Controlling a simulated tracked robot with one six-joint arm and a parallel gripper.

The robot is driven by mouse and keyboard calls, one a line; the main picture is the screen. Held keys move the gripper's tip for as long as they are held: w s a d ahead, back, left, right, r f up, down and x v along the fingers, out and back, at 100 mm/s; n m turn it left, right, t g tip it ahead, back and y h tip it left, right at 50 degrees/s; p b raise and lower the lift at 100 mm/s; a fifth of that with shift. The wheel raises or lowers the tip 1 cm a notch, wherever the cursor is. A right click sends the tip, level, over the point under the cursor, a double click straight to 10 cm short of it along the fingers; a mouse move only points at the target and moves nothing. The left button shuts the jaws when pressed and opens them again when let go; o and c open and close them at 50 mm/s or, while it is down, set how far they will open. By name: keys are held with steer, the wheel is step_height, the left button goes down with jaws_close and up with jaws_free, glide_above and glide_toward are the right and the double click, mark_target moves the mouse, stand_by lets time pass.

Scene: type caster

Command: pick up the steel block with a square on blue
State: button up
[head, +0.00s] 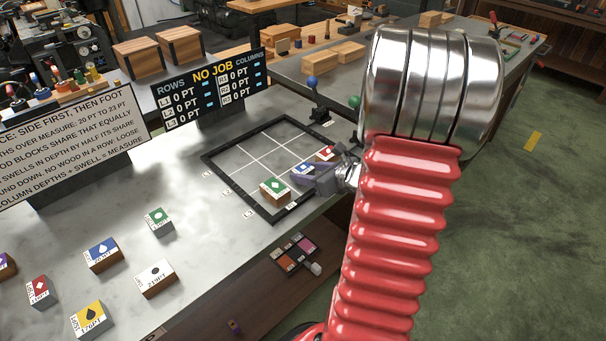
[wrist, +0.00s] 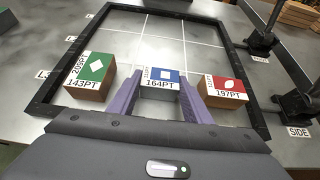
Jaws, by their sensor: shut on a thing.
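The steel block with a white square on blue (wrist: 162,79) sits between the purple fingers of my gripper (wrist: 160,100) in the wrist view, marked 164PT. The gripper is shut on it, with a finger along each side. In the head view, the blue top (head: 305,168) shows beside my gripper (head: 318,180), inside the front row of the black frame. I cannot tell whether the block touches the frame's floor.
A green-topped block (wrist: 92,76) stands left of the held block, and a red-topped block (wrist: 224,88) stands close on its right. The black frame (wrist: 62,58) surrounds them. Several loose blocks (head: 102,254) lie on the bench.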

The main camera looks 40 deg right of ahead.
mark_target(307, 172)
steer(key=shift+r, duration=0.1)
step_height(307, 172, up, 10)
stand_by(0.7)
stand_by(0.5)
